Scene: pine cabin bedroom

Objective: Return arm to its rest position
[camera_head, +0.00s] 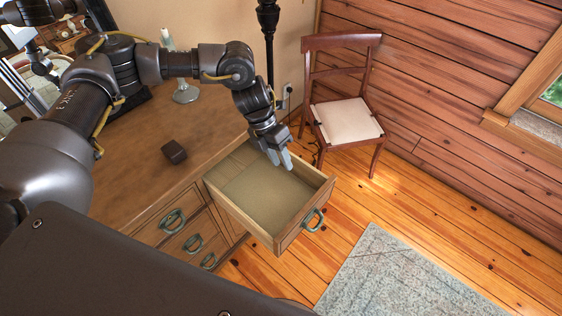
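My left arm reaches in from the left over the dresser top. My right gripper is not in view.
A small dark box (174,152) and a pale candlestick (184,92) stand on the dresser top, near my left arm. A wooden chair (345,118) with a cream seat stands beyond the drawer. A blue-grey rug (400,280) lies on the floor at lower right.

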